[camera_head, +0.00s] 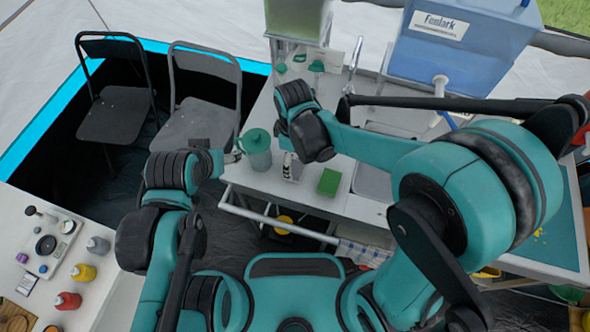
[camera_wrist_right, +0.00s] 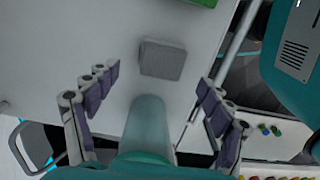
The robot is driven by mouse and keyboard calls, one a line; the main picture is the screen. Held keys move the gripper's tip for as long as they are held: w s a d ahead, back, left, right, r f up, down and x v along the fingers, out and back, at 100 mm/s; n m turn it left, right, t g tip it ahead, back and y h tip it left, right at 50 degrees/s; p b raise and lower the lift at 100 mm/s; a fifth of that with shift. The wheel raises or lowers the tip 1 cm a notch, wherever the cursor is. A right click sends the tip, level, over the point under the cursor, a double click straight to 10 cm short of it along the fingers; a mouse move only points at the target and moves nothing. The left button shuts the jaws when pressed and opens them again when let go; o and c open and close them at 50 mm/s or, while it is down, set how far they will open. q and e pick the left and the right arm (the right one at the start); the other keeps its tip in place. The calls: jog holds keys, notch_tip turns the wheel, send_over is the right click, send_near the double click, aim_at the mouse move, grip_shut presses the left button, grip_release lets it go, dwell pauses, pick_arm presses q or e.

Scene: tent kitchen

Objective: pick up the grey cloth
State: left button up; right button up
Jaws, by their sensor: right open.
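In the right wrist view, the grey cloth (camera_wrist_right: 163,60) is a small folded square lying flat on the pale counter. My right gripper (camera_wrist_right: 159,80) is open above the counter, one finger to each side. The cloth lies between and just beyond the fingertips, with nothing gripped. In the head view, my right gripper (camera_head: 290,162) shows small beside the green block, partly covered by its own arm. I cannot pick out the cloth clearly there.
A teal lidded jug (camera_head: 257,150) stands left of my right gripper; its rounded body (camera_wrist_right: 147,125) shows low in the wrist view. A green block (camera_head: 329,182) lies to the right. A sink, a tap (camera_head: 355,55) and a blue water container (camera_head: 455,50) are behind.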

aim_at(295, 167)
notch_tip(295, 167, down, 5)
jog(key=shift+s+d+r+b, duration=0.1)
jog(key=shift+s+d+b, duration=0.05)
jog(key=shift+b, duration=0.95)
jog(key=shift+f, duration=0.4)
jog(key=shift+r, duration=0.1)
jog(key=shift+c, duration=0.9)
jog(key=c, duration=0.9)
jog(key=shift+c, duration=0.2)
jog(key=shift+r+p, duration=0.3)
jog(key=shift+r, duration=0.35)
notch_tip(295, 167, up, 3)
jog(key=shift+p, duration=0.75)
jog(key=s+d+r+p, duration=0.4)
jog(key=s+d+r, duration=0.2)
jog(key=d, duration=0.4)
jog(key=shift+r, duration=0.35)
